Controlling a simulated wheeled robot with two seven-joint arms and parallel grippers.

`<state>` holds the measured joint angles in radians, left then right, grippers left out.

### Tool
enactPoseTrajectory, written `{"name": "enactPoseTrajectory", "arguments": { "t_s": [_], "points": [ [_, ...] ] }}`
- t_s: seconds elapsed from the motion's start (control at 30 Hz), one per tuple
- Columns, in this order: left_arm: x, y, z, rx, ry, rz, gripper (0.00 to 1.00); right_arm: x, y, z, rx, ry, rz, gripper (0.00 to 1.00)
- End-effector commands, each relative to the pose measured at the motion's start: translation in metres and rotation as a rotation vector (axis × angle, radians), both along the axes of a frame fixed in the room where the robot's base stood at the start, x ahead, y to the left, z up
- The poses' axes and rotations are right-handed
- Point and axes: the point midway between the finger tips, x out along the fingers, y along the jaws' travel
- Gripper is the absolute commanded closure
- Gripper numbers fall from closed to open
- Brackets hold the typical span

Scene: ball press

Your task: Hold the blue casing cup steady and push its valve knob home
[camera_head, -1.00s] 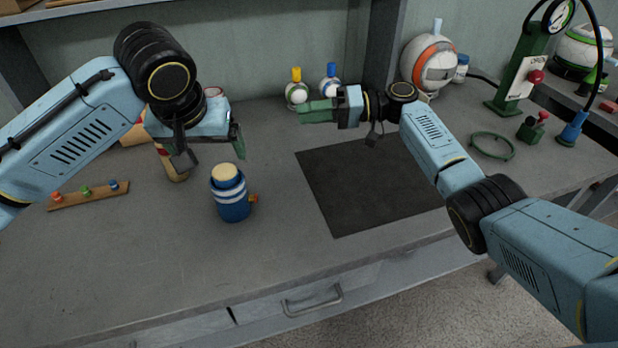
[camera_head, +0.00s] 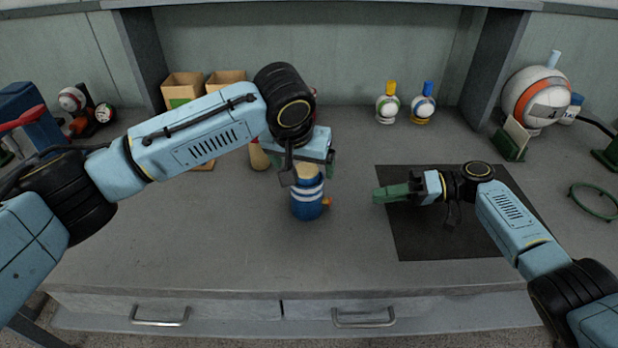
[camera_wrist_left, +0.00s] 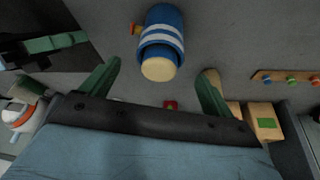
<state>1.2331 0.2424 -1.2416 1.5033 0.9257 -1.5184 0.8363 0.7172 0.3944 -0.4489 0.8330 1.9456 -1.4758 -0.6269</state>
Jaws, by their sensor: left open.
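The blue casing cup (camera_head: 307,206) stands upright on the bench, with white bands and a cream top. Its small orange-red valve knob (camera_head: 327,202) sticks out on the right side, toward my right gripper. My left gripper (camera_head: 310,172) is open above and behind the cup and hides part of its top. In the left wrist view the cup (camera_wrist_left: 163,28) lies just beyond and between the spread fingertips (camera_wrist_left: 162,70), not gripped. My right gripper (camera_head: 376,195) has its green fingers together, pointing left toward the knob with a gap between.
A dark mat (camera_head: 440,235) lies under my right gripper. A large white and orange ball (camera_head: 533,98) is at the back right. The bench front is clear.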

Motion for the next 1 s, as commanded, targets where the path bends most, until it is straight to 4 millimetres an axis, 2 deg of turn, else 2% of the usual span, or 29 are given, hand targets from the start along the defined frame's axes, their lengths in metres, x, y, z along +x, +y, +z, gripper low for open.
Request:
{"name": "enactPoseTrajectory", "arguments": {
  "t_s": [0.1, 0.3, 0.5, 0.77, 0.87, 1.0],
  "points": [
    [0.008, -0.003, -0.023, 0.002, 0.001, 0.002, 0.12, 0.000, 0.000, 0.000, 0.000, 0.000, 0.000, 0.64],
    [0.019, -0.006, -0.049, 0.001, 0.001, 0.000, 0.12, 0.000, 0.000, 0.000, 0.000, 0.000, 0.000, 0.64],
    [0.024, -0.008, -0.061, 0.000, -0.001, 0.000, 0.12, 0.000, 0.000, 0.000, 0.000, 0.000, 0.000, 0.64],
    [0.024, -0.008, -0.062, 0.000, -0.001, -0.001, 0.12, 0.000, 0.000, 0.000, 0.000, 0.000, 0.000, 0.64],
    [0.024, -0.008, -0.062, 0.000, -0.001, -0.001, 0.21, 0.000, 0.000, 0.000, 0.000, 0.000, 0.000, 0.64],
    [0.024, -0.008, -0.062, 0.000, -0.001, -0.001, 0.40, 0.000, 0.000, 0.000, 0.000, 0.000, 0.000, 0.64]
  ]
}}
